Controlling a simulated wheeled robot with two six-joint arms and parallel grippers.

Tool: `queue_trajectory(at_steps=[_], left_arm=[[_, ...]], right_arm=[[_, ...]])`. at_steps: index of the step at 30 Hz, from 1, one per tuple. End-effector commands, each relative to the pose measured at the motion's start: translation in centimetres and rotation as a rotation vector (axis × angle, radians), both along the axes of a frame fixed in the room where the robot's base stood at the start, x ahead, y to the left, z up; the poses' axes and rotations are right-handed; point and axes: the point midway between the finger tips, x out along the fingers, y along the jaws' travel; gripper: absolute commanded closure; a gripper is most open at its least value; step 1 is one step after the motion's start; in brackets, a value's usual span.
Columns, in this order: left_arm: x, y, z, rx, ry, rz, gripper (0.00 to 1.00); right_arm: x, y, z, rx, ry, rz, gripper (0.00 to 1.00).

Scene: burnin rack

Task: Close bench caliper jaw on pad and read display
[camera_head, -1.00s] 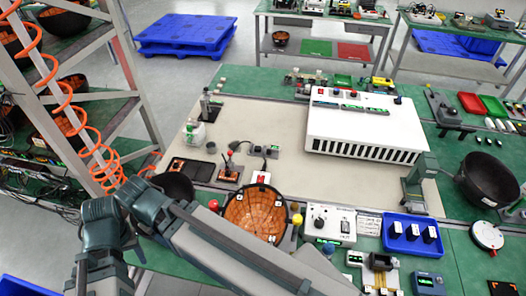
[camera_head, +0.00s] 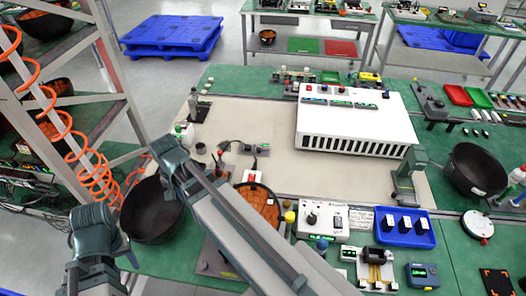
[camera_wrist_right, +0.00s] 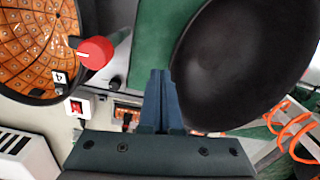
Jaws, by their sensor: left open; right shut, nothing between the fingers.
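A small bench fixture with yellow bars (camera_head: 375,267) stands at the front right and may be the bench caliper; its jaw and pad are too small to tell. A blue box with a small display (camera_head: 422,276) stands to its right, its reading not legible. My right gripper (camera_wrist_right: 160,75) is shut and empty, between a black bowl (camera_wrist_right: 245,60) and an orange-lined bowl (camera_wrist_right: 40,45).
A red knob (camera_wrist_right: 96,52) stands close to the right gripper. A white slotted unit (camera_head: 355,120) is on the beige mat (camera_head: 240,115). A grey-green stand (camera_head: 407,178), a blue tray (camera_head: 380,238) and a knobbed control box (camera_head: 322,218) are at right. An orange coiled hose (camera_head: 75,155) hangs at left.

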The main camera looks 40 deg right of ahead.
Motion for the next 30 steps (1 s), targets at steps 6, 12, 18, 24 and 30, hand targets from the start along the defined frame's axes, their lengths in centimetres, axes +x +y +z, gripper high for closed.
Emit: queue_trajectory(at_steps=[6,12,18,24,30], left_arm=[[0.0,0.0,-0.6,0.000,0.000,0.000,0.50],[0.0,0.0,-1.2,0.000,0.000,0.000,0.50],[0.0,0.0,-1.5,0.000,0.000,0.000,0.50],[0.0,0.0,-1.7,0.000,0.000,0.000,0.50],[0.0,0.0,-1.7,0.000,0.000,0.000,0.50]], right_arm=[[3.0,-10.2,-0.6,0.061,-0.045,-0.669,1.00],[3.4,-22.1,-0.9,0.145,-0.085,-1.386,1.00],[1.3,-32.3,-1.1,0.237,-0.110,-1.987,1.00],[-0.8,-37.8,-1.1,0.300,-0.120,-2.318,1.00],[-1.3,-38.9,-1.1,0.316,-0.120,-2.395,1.00]])
